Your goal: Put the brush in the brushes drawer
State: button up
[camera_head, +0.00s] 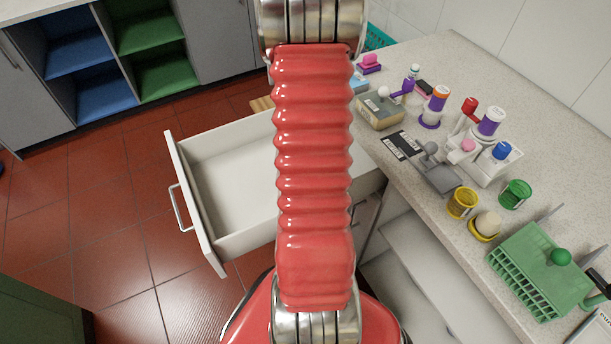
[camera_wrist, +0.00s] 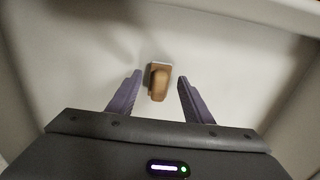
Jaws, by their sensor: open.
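A brush (camera_wrist: 158,86) with a tan wooden body and a pale edge at its far end lies on the white floor of a drawer in the wrist view. My gripper (camera_wrist: 159,78) is open, with one purple finger on each side of the brush and a gap to both. The open white drawer (camera_head: 195,205) shows in the head view, left of my red arm, and its floor (camera_wrist: 75,65) fills most of the wrist view. In the head view my arm hides my gripper, the brush and the drawer's right part. No drawer label is readable.
A speckled stone counter (camera_head: 405,60) on the right holds bottles, a grey scoop, yellow and green cups and a green rack (camera_head: 540,270). Open blue and green shelves (camera_head: 145,35) stand at the back left. The red tiled floor left of the drawer is clear.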

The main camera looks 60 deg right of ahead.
notch_tip(320, 180, up, 10)
jog(key=shift+r, duration=0.15)
dwell(0.4)
dwell(0.4)
jog(key=shift+w+r, duration=0.1)
jog(key=shift+w, duration=0.05)
dwell(0.4)
